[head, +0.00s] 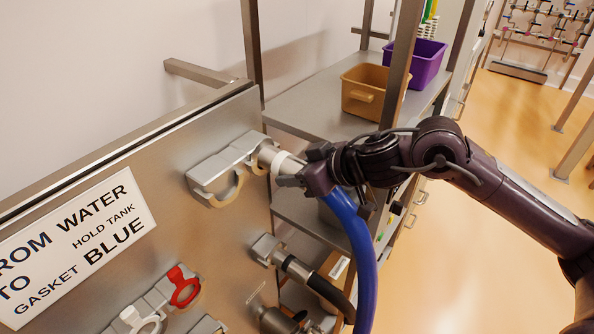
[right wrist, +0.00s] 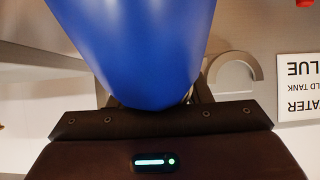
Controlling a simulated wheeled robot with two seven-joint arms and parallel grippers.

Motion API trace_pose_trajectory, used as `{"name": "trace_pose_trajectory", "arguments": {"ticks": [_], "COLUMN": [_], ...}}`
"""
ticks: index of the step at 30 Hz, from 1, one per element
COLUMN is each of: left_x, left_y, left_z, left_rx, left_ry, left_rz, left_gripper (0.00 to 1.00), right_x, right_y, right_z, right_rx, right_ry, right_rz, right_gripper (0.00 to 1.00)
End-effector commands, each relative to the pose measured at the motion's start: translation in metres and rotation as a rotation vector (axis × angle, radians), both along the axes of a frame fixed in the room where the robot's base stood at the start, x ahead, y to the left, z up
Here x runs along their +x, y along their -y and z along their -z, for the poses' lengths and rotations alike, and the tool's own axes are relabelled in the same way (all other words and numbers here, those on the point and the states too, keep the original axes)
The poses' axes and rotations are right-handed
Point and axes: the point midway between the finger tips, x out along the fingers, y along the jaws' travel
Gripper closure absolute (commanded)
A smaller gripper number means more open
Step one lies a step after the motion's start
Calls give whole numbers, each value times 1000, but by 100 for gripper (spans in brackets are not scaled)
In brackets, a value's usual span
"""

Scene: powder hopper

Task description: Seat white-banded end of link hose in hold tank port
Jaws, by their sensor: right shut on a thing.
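The blue link hose (head: 352,240) hangs down in a curve from my right gripper (head: 303,179). Its white band (head: 286,165) and bare metal end (head: 266,155) point left, at the right-hand hook of a steel two-hook bracket (head: 212,172) on the panel. I cannot tell whether the end rests in that hook or only lies in front of it. My right gripper is shut on the hose just behind the white band. In the right wrist view the blue hose (right wrist: 140,45) hides the end and band. I cannot pick out the hold tank port. My left gripper is out of view.
The steel panel (head: 215,235) carries a sign (head: 78,250) reading water, hold tank and blue gasket. Below are a red clamp (head: 184,287), a white clamp (head: 135,320) and a black hose (head: 318,284). A tan bin (head: 362,97) and purple bin (head: 428,62) stand on the shelf.

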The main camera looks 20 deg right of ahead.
Motion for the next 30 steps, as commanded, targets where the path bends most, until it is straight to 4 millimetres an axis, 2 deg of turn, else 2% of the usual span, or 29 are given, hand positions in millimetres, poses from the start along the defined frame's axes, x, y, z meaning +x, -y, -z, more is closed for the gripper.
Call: {"name": "trace_pose_trajectory", "arguments": {"ticks": [3,4,8,30], "left_x": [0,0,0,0], "left_y": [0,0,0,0], "left_z": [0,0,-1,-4], "left_rx": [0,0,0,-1], "left_ry": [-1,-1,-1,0], "left_rz": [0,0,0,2], "left_gripper": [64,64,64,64], "right_x": [0,2,2,2], "right_y": [0,0,-1,-1], "right_z": [0,-6,-9,-51], "right_rx": [0,7,7,10], "right_ry": [0,12,13,17], "right_rz": [0,1,2,1], "right_gripper": [92,92,92,92]}}
